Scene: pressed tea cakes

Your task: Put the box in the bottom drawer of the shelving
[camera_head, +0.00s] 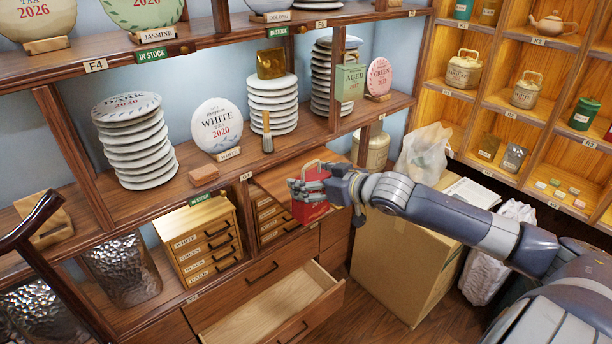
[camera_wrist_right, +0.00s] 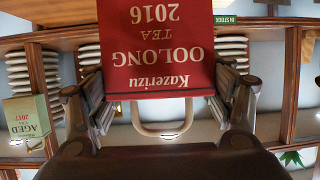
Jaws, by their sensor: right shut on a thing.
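A red box (camera_head: 310,211) with a pale handle is held by my right gripper (camera_head: 309,186), above and behind an open drawer. In the right wrist view the red box (camera_wrist_right: 156,45) reads "Kazerizu Oolong Tea 2016" upside down, between the two fingers of my right gripper (camera_wrist_right: 160,100). The open drawer (camera_head: 262,312) is in the lower part of the wooden shelving (camera_head: 100,65), pulled out, and its visible inside is empty. A closed drawer (camera_head: 255,280) with a dark handle is above it. My left gripper is not in view.
A large cardboard box (camera_head: 405,265) stands right of the open drawer. A small wooden drawer cabinet (camera_head: 205,215) stands on the lower shelf. Stacks of white tea cakes (camera_head: 138,150) and a green box (camera_head: 350,82) fill the shelf above. Lit cubbies (camera_head: 520,90) are at right.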

